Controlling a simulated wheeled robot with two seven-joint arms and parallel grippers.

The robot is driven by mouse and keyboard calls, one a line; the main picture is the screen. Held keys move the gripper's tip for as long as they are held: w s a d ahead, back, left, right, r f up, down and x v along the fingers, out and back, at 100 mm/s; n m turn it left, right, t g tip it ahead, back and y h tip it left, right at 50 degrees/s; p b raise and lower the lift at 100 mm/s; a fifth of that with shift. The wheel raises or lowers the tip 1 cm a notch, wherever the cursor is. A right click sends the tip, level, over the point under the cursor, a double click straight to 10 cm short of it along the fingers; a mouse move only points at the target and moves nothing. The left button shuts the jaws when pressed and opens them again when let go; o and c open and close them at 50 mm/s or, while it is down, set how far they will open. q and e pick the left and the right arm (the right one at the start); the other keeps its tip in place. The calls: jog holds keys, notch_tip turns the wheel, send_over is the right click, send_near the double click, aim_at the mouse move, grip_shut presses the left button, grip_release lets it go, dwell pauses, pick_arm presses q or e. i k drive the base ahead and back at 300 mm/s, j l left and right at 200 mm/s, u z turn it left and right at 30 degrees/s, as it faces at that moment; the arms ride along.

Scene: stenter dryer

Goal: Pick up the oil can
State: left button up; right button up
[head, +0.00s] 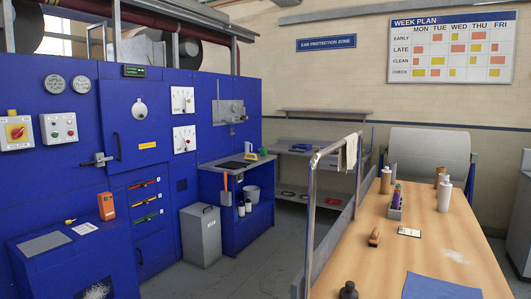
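I cannot pick out the oil can for certain at this size. A small white and yellow object (250,152) with a jug-like shape stands on top of the blue side cabinet, near its back edge. A small green object (263,151) is just to its right. A dark bottle or can (348,291) stands at the near left edge of the wooden table and is partly cut off by the frame's bottom. Neither of my grippers shows in the head view.
The wooden table (428,227) at right holds bottles, a brush (374,237) and a blue cloth (440,287). A metal rail (309,220) runs along its left side. A grey bin (201,236) stands by the blue machine (80,150). The floor between is clear.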

aim_at(263, 150)
jog(key=i+j+u, duration=0.25)
jog(key=i+u, duration=0.15)
jog(key=i+j+u, duration=0.15)
jog(key=i+u, duration=0.25)
jog(key=i+j+u, duration=0.1)
jog(key=i+u, duration=0.15)
jog(key=i, duration=0.75)
jog(key=i+l+z, duration=0.1)
jog(key=i+z, duration=0.75)
jog(key=i+j+z, duration=0.15)
jog(key=i+z, duration=0.15)
jog(key=z, duration=0.15)
jog(key=i+l+z, duration=0.2)
jog(key=i+z, duration=0.2)
jog(key=i, duration=0.55)
jog(key=i+j+z, duration=0.1)
jog(key=i+z, duration=0.25)
jog(key=i, duration=0.65)
jog(key=i+u, duration=0.2)
jog(key=i, duration=0.45)
jog(key=i+l+u, duration=0.2)
jog(key=i, duration=0.45)
jog(key=i+l+u, duration=0.15)
jog(key=i, duration=0.5)
